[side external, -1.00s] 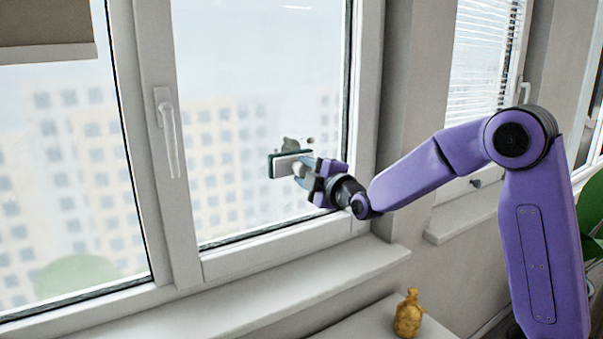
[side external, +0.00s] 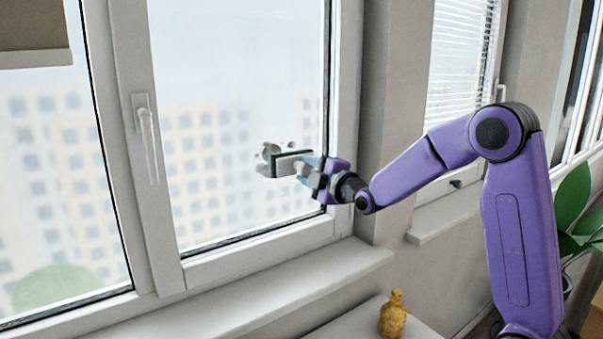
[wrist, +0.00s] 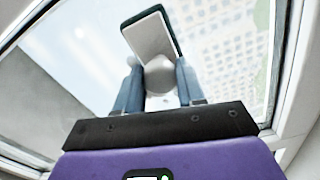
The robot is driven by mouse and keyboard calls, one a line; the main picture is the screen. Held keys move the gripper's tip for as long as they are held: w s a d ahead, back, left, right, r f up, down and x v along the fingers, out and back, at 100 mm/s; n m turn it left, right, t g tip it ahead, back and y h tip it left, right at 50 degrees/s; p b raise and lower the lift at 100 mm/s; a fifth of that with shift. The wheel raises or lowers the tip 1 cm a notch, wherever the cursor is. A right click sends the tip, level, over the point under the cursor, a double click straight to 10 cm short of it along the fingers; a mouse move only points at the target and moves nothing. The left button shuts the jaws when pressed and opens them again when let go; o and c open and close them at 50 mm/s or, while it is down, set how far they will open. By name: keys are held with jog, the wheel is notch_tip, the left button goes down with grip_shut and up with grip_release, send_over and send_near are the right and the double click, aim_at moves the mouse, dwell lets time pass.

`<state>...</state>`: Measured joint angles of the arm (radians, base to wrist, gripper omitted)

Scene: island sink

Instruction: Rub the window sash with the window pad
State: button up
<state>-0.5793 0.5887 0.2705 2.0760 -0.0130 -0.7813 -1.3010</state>
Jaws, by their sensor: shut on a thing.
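The window pad (side external: 293,163) is a flat pale block with a dark edge and a round grey knob, held up at the right pane of the window sash (side external: 265,244). My gripper (side external: 310,170) is shut on the pad's knob. In the wrist view, the blue fingers of my gripper (wrist: 160,78) flank the knob, and the pad (wrist: 150,36) lies beyond it, tilted in the picture. Grey smudges (side external: 269,151) show on the glass beside and above the pad. I cannot tell whether the pad touches the glass.
The white window handle (side external: 147,140) is on the sash's left stile. The sill (side external: 250,300) below is clear. A yellow bottle-like object (side external: 394,315) stands on a pale surface at the bottom. A green plant (side external: 572,215) is at the far right.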

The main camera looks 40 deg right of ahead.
jog(key=shift+d, duration=0.8)
jog(key=shift+a+r, duration=0.1)
jog(key=shift+w+a, duration=0.1)
jog(key=shift+a, duration=5.5)
jog(key=shift+d+r, duration=0.45)
jog(key=shift+d, duration=0.8)
jog(key=shift+d+r, duration=0.45)
jog(key=shift+d, duration=0.85)
jog(key=shift+d+r, duration=0.45)
jog(key=shift+d, duration=2.7)
jog(key=shift+a, duration=0.1)
